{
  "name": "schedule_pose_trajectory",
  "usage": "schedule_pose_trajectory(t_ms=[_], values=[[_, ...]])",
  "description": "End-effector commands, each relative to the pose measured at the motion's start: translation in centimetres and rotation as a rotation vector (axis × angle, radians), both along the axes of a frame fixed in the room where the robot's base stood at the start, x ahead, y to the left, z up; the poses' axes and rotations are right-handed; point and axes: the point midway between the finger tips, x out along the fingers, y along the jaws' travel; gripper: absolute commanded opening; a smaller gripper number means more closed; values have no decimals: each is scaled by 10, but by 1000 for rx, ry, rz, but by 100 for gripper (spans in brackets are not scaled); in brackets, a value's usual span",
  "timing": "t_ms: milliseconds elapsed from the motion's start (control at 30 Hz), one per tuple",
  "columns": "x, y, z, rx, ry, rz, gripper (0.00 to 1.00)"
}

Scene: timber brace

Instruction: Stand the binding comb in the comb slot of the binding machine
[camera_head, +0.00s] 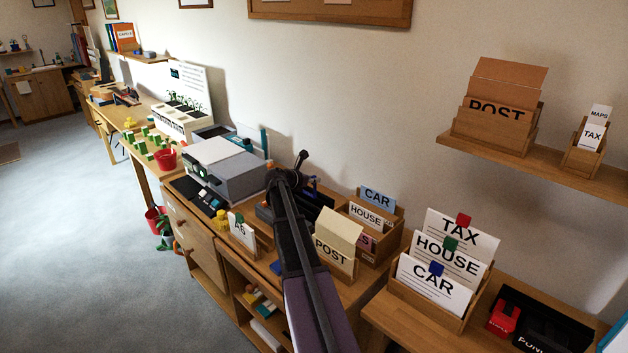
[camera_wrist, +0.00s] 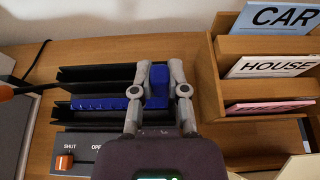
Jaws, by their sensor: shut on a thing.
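The blue binding comb (camera_wrist: 100,103) is in the wrist view as a long strip with an upright blue block (camera_wrist: 158,84) at its right end. My gripper (camera_wrist: 159,70) is shut on that block, one finger on each side. The strip lies level along the black binding machine (camera_wrist: 95,73), between its dark rails. I cannot tell whether its lower edge is inside the slot or just above it. The machine's front panel reads SHUT and OPEN, with an orange knob (camera_wrist: 64,162) at SHUT. In the head view my arm hides most of the machine and comb.
A wooden letter rack (camera_wrist: 205,85) with CAR and HOUSE cards stands close right of my gripper. A black rod with an orange end (camera_wrist: 8,92) reaches in from the left. In the head view, a grey device (camera_head: 228,172) and a POST box (camera_head: 336,262) flank my arm.

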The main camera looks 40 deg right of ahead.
Motion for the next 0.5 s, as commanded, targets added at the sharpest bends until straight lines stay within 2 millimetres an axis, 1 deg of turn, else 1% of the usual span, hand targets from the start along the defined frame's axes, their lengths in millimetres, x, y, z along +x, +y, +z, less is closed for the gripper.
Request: schedule_pose_trajectory(t_ms=[500], values=[[0,0,-36,0,-1,-2,0]])
